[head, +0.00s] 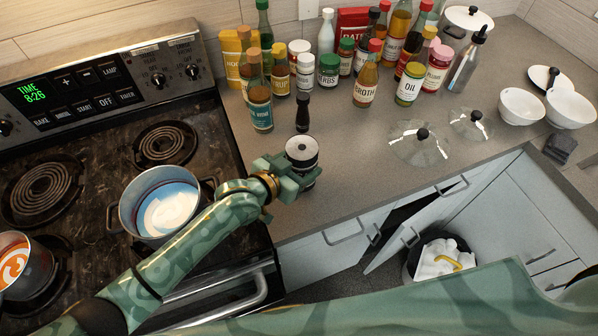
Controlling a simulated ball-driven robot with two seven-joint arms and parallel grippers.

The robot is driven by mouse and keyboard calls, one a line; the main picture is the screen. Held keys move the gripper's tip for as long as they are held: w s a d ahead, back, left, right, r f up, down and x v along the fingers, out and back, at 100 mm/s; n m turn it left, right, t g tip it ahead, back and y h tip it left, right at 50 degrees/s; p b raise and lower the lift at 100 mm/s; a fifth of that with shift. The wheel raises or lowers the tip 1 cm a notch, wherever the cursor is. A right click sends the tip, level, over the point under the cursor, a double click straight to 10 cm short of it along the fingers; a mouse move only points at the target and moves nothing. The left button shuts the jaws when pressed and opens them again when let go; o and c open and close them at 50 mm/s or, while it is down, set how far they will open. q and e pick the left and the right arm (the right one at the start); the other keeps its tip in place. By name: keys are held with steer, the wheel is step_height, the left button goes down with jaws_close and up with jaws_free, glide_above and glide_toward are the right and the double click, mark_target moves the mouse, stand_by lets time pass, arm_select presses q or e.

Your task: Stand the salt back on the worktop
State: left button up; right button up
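The salt appears to be the dark cylinder with a round silver top (302,148), near the front edge of the grey worktop (345,195), right of the stove. My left gripper (296,172) reaches it from the left, with its fingers around the body below the top, and looks shut on it. The fingers hide much of the body. The salt looks upright; I cannot tell whether its base touches the worktop. My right gripper is out of view; only my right arm crosses the bottom of the picture.
A slim black mill or bottle (302,113) stands just behind the salt. Several bottles and jars, including a blue-labelled bottle (260,105), crowd the back. Glass lids (420,145) lie to the right. A pot (160,200) sits on the stove. Worktop between salt and lids is clear.

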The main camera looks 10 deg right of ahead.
arm_select(q)
steer(key=shift+f, duration=1.05)
steer(key=shift+f, duration=0.1)
steer(key=o, duration=1.5)
steer(key=shift+s+f, duration=0.1)
steer(key=shift+f, duration=0.05)
steer(key=shift+a+r, duration=0.15)
steer(key=shift+r, duration=0.1)
steer(key=p+v, duration=0.2)
steer(key=v, duration=1)
steer(key=shift+s+f, duration=0.1)
